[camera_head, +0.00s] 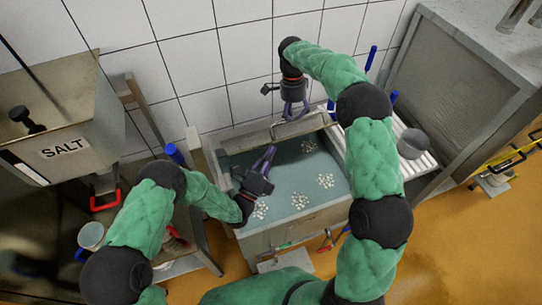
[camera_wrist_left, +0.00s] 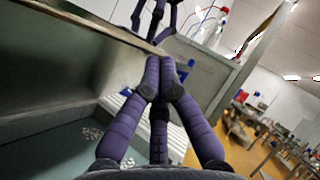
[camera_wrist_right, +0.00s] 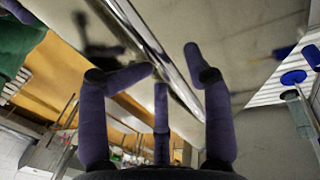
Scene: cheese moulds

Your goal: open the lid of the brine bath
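The brine bath (camera_head: 325,216) is a metal tank with blue-green liquid and several white clusters in it. Its lid (camera_head: 247,141) is raised at the back, steeply tilted, and the liquid lies uncovered. The lid's grey face fills the left of the left wrist view (camera_wrist_left: 45,60). My right gripper (camera_head: 293,108) is at the lid's upper edge, fingers apart; in the right wrist view a shiny bar (camera_wrist_right: 160,45) runs behind and between them. I cannot tell whether they touch it. My left gripper (camera_head: 268,155) is over the liquid in front of the lid, its fingertips together and empty.
A tiled wall (camera_head: 215,50) stands close behind the bath. A SALT container (camera_head: 70,150) is at the left. A white slatted surface (camera_head: 421,164) with a grey round object (camera_head: 413,143) and a tall metal cabinet (camera_head: 450,75) are at the right.

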